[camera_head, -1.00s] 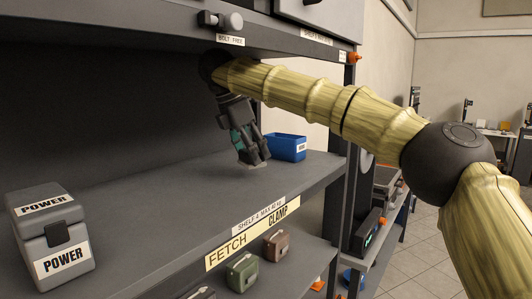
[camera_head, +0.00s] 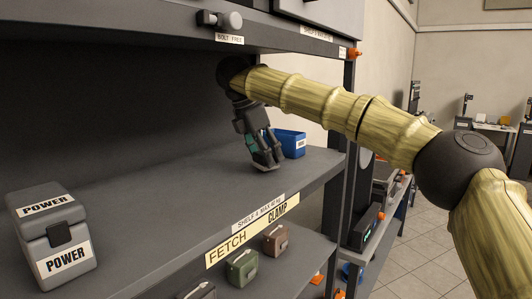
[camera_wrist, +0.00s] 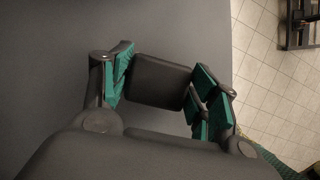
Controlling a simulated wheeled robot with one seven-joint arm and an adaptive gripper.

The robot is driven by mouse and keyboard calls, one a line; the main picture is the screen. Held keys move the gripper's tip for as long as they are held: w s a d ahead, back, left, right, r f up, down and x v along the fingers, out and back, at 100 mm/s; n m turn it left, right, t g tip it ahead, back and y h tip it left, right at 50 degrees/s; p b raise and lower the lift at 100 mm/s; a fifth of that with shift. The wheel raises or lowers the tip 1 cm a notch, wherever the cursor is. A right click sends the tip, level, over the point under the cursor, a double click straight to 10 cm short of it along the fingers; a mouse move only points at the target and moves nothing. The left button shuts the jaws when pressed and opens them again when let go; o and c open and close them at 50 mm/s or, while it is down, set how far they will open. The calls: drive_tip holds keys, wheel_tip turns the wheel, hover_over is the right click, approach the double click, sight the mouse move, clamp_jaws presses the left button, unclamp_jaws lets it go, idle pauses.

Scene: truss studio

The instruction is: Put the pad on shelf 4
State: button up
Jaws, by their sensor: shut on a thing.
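My gripper (camera_head: 266,165) is low over the right part of shelf 4 (camera_head: 180,215), in front of a blue bin. In the wrist view my gripper (camera_wrist: 168,88) has its green-lined fingers shut on the pad (camera_wrist: 158,82), a dark grey block with rounded edges. The pad lies between the fingers, over the grey shelf surface. In the head view the fingers hide the pad, and I cannot tell whether it touches the shelf. A label reading shelf 4 (camera_head: 258,211) is on the front edge.
The blue bin (camera_head: 291,143) stands close behind my gripper. A grey box marked POWER (camera_head: 55,235) stands at the left of the shelf. The middle of the shelf is bare. Another shelf with a round knob (camera_head: 231,22) hangs above. Small cases (camera_head: 242,268) sit below.

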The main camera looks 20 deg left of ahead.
drive_tip(key=shift+f, duration=0.3)
drive_tip(key=o, duration=0.9)
drive_tip(key=shift+r, duration=0.1)
drive_tip(key=shift+r+p, duration=0.35)
drive_tip(key=shift+r, duration=0.25)
drive_tip(key=shift+a+r+b, duration=0.1)
drive_tip(key=shift+r+b, duration=0.05)
drive_tip(key=shift+b, duration=0.25)
drive_tip(key=s+a+b, duration=0.1)
drive_tip(key=s+a, duration=0.1)
drive_tip(key=s, duration=0.1)
drive_tip(key=s+a, duration=0.3)
drive_tip(key=s+a+b, duration=0.1)
drive_tip(key=s+a, duration=0.2)
drive_tip(key=shift+s+a+r+b, duration=0.1)
drive_tip(key=shift+r+b, duration=0.2)
drive_tip(key=shift+r, duration=0.05)
